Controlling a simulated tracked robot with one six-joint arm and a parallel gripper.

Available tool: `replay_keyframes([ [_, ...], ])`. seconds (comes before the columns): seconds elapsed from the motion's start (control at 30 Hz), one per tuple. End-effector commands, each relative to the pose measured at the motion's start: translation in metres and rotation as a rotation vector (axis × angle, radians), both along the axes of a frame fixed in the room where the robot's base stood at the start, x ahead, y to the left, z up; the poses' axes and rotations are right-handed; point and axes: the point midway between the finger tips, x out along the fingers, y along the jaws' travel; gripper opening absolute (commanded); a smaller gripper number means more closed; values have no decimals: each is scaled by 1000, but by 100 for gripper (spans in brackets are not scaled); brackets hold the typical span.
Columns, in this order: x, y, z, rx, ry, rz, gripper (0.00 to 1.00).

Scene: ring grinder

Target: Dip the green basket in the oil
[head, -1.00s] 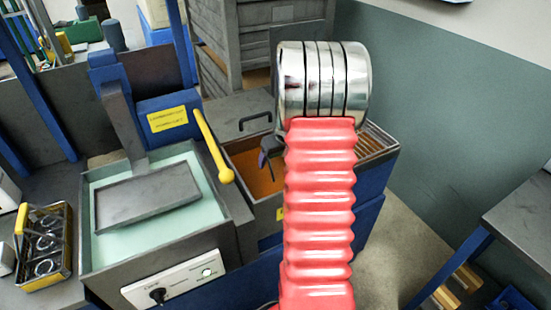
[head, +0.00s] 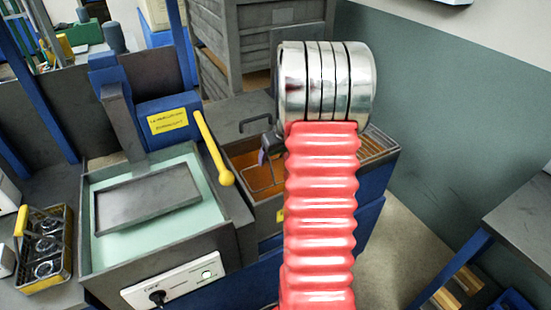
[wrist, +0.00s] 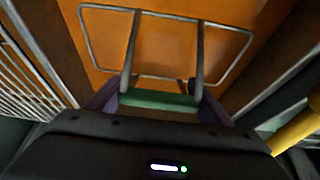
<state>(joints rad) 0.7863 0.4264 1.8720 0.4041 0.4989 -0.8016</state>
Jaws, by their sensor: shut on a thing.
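The oil is an orange surface (head: 240,163) in the tank behind and to the right of the pale green bath. My gripper (head: 270,145) is over this tank, partly hidden by my red arm. In the wrist view my gripper (wrist: 158,108) is shut on the green handle (wrist: 158,99) of the basket. Two metal bars run from the handle to the basket's rectangular wire rim (wrist: 165,12), which shows against the orange oil. Part of the basket's wire (head: 262,186) also shows in the head view. I cannot tell how deep the basket sits, or whether it touches the oil.
A yellow lever (head: 215,150) stands left of the oil tank. The pale green bath (head: 205,210) with a grey plate (head: 148,195) is at left. A yellow-handled basket (head: 45,240) with rings stands further left. A wire rack (head: 378,146) is at the tank's right.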

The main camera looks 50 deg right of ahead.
Motion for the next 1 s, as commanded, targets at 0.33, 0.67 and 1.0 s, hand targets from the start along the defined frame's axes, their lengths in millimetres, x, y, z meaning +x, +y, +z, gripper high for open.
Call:
replay_keyframes([
  [0.33, 1, -1, 15, -3, -2, -1, 19],
  [0.67, 1, -1, 28, -2, -3, 0, 19],
  [1.0, 0, -1, 41, -1, -2, 0, 19],
])
